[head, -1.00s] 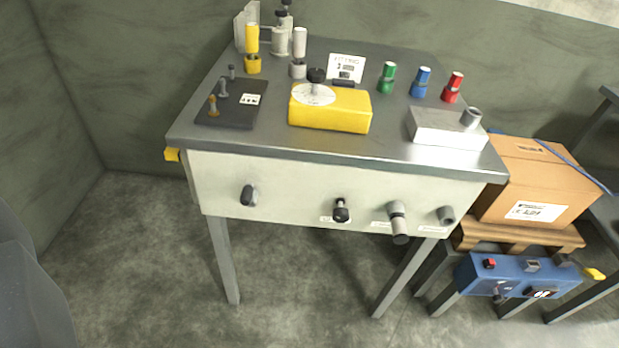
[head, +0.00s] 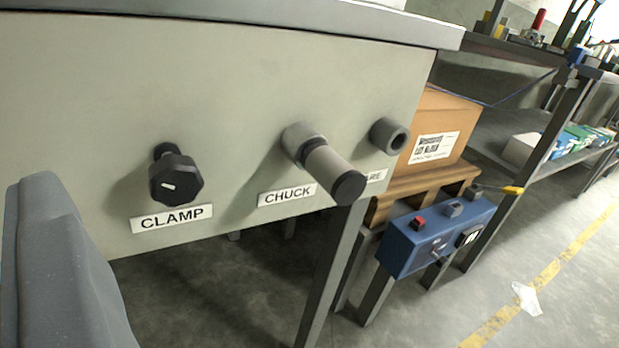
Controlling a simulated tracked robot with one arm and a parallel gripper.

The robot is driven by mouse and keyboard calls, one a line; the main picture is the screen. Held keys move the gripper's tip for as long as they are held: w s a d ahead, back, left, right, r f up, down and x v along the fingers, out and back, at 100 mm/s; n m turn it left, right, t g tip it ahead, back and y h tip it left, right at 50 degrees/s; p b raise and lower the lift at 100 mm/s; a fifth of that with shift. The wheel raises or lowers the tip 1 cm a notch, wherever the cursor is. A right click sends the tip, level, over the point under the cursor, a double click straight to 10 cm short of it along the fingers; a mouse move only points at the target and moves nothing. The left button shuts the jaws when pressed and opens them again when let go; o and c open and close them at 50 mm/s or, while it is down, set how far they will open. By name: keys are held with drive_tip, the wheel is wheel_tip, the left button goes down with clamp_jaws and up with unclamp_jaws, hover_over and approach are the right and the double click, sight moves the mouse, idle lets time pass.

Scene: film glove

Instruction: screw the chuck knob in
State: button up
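The chuck knob (head: 328,172) is a grey cylinder with a dark end cap. It sticks out toward me from a round grey socket (head: 301,138) on the pale front panel, above the label "CHUCK" (head: 287,195). How deep it sits in the socket cannot be told. At the left edge a large dark grey part of my gripper (head: 62,265) shows, left of and apart from the knob. Only this one side is in view, so its opening is hidden.
A black clamp knob (head: 174,178) is left of the chuck knob. An empty-looking grey socket (head: 389,135) is at its right, with a partly covered label. The bench top edge (head: 330,18) overhangs above. A cardboard box (head: 437,125) and blue control box (head: 432,236) stand to the right.

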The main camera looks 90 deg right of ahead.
sight(176, 191)
drive_tip(key=s+d+f+g+h+p, duration=0.1)
drive_tip(key=s+d+f+g+h, duration=0.15)
drive_tip(key=s+d+f, duration=0.35)
drive_tip(key=shift+t, duration=0.35)
drive_tip(key=x, duration=0.4)
drive_tip(key=b+x, duration=0.1)
drive_tip(key=x, duration=0.3)
drive_tip(key=b+x, duration=0.1)
drive_tip(key=x, duration=0.3)
drive_tip(key=shift+w+d+f, duration=0.1)
drive_tip(key=shift+w+f, duration=0.3)
drive_tip(key=c, duration=1)
drive_tip(key=shift+o, duration=0.2)
